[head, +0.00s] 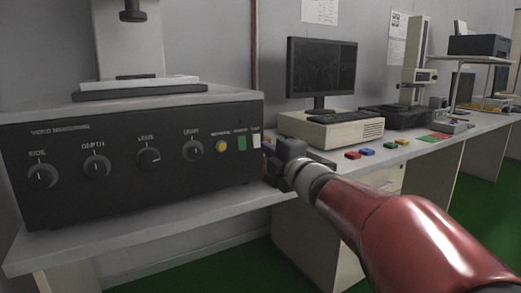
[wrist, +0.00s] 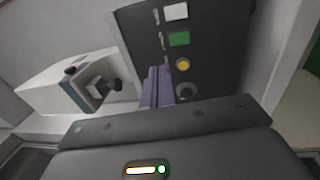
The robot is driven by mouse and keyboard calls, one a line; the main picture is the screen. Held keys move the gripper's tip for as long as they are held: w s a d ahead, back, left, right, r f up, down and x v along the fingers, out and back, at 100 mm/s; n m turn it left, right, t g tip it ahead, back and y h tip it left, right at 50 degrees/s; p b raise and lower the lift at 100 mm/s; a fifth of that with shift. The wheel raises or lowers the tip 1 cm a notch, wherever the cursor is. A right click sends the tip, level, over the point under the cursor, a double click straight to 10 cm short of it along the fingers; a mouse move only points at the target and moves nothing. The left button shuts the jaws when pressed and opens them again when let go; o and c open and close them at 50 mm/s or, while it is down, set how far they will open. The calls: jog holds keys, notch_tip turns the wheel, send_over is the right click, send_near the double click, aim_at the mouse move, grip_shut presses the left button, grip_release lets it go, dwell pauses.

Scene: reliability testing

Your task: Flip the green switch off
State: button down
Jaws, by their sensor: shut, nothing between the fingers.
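The green switch (head: 242,143) is on the front panel of a black control box (head: 110,200), near the panel's right end. It sits between a yellow round button (head: 221,146) and a white switch (head: 256,141). In the wrist view the green switch (wrist: 180,39) lies between the white switch (wrist: 176,12) and the yellow button (wrist: 183,65). My gripper (head: 272,170) is by the right end of the box, below and right of the switch. In the wrist view its fingers (wrist: 158,75) are together and empty, apart from the switch. The switch's on or off position cannot be told.
Several dark knobs, including one at the left (head: 42,176), line the panel. A monitor (head: 320,70) stands on a beige computer (head: 330,130) behind my gripper. Coloured blocks (head: 367,151) lie on the bench to the right. The space in front of the panel is clear.

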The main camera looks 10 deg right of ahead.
jog(key=shift+r+v, duration=0.15)
jog(key=shift+v, duration=0.5)
jog(key=shift+r+v, duration=0.15)
jog(key=shift+v, duration=0.5)
